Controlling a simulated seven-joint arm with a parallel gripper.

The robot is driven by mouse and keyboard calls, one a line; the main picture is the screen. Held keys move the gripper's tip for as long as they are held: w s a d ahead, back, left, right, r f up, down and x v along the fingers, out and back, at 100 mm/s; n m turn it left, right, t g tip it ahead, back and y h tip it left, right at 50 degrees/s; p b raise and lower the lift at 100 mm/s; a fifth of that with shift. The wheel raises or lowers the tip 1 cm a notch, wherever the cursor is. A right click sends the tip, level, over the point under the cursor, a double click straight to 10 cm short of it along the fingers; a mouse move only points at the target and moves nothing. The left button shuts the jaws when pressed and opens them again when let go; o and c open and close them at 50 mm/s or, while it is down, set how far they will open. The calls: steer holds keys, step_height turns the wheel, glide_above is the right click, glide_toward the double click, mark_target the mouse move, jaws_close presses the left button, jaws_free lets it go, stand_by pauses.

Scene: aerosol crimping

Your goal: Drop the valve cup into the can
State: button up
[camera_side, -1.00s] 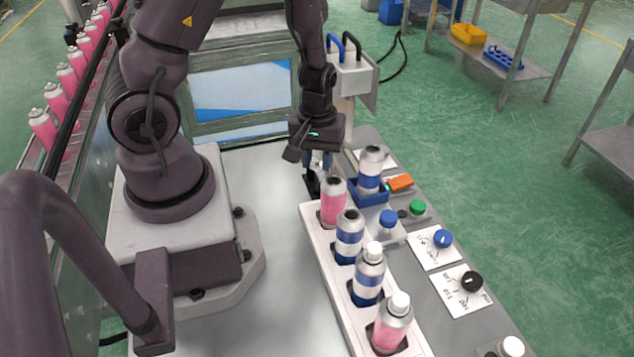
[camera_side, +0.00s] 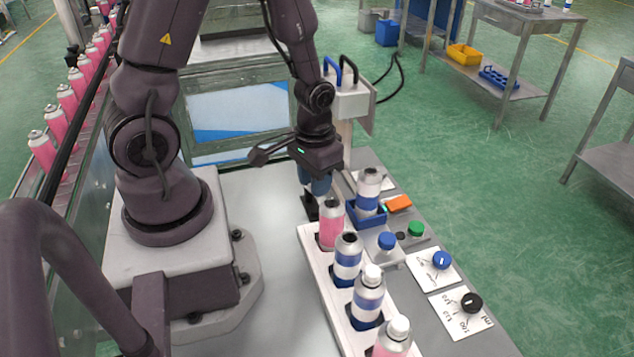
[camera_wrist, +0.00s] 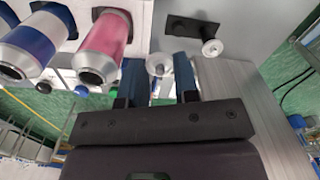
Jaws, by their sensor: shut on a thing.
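My gripper (camera_wrist: 158,75) is shut on a pale valve cup (camera_wrist: 158,64), held between its dark blue fingertips in the wrist view. In the side view my gripper (camera_side: 316,185) is low, just behind the white rack; the cup is hidden there. An open pink can (camera_side: 331,222) stands at the rack's far end, close to the fingers. It also shows in the wrist view (camera_wrist: 103,45), left of the held cup and apart from it. An open blue-and-white can (camera_side: 347,260) stands beside it in the rack. Another blue-banded can (camera_side: 368,188) stands in a blue holder.
A black holder (camera_wrist: 185,27) with another pale valve cup (camera_wrist: 212,47) lies right of the fingers in the wrist view. Capped cans (camera_side: 368,298) fill the rack's near end. Knobs and a green button (camera_side: 415,229) line the right side. The table left of the rack is clear.

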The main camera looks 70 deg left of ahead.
step_height(320, 180, up, 8)
steer(key=f+n, duration=0.1)
steer(key=n, duration=0.1)
glide_above(370, 174)
steer(key=shift+w+a+r, duration=0.25)
steer(key=shift+a, duration=0.2)
steer(key=shift+f, duration=1.55)
steer(key=shift+f, duration=0.15)
steer(key=o, duration=0.7)
steer(key=shift+o, duration=0.2)
step_height(370, 174, up, 12)
stand_by(1.6)
